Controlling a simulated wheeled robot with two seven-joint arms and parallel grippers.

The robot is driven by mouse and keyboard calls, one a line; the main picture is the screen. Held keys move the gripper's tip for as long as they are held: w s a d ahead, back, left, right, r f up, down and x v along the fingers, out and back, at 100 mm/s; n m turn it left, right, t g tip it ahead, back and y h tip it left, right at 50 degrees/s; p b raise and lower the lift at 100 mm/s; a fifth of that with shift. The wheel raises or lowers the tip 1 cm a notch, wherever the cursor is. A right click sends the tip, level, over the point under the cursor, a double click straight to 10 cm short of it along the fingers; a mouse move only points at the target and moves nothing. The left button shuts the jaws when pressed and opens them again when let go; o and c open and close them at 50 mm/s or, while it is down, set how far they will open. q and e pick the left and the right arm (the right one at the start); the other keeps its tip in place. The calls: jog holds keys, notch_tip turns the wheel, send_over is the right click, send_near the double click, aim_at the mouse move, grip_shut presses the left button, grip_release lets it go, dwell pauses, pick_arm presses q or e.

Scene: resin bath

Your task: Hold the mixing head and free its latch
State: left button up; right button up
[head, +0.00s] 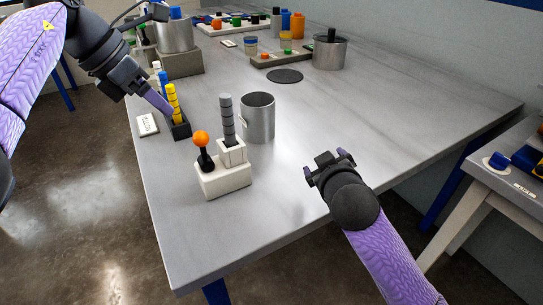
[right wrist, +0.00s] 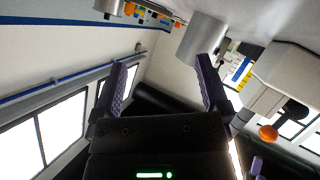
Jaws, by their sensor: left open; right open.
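A white block (head: 224,180) stands near the table's left edge, with an upright grey ribbed handle (head: 227,118) and a black lever with an orange ball (head: 201,138). I cannot tell for sure which parts are the mixing head and its latch. The block also shows at the right of the right wrist view (right wrist: 288,75), with the orange ball (right wrist: 268,133) below it. My left gripper (head: 168,108) is open beside the yellow ribbed handle (head: 173,100), apart from the white block. My right gripper (head: 326,163) is open and empty over the table's front part, right of the block.
A steel cup (head: 258,118) stands just behind the block. A black holder (head: 181,130) with ribbed handles and a white label card (head: 148,124) lie to the left. A steel pot (head: 330,52), jars and a dark disc (head: 286,76) are farther back. The table's right half is clear.

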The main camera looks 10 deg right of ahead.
aim_at(238, 150)
jog(key=a+r+y, duration=0.2)
jog(key=a+y, duration=0.1)
jog(key=a, duration=0.4)
jog(key=a+r+y, duration=0.3)
jog(key=a, duration=0.4)
jog(key=shift+m+g, duration=0.3)
jog(key=shift+g, duration=0.1)
jog(key=x, duration=0.9)
jog(key=shift+s+a+f, duration=0.1)
jog(key=shift+a+f, duration=0.2)
jog(key=shift+a, duration=0.05)
grip_shut()
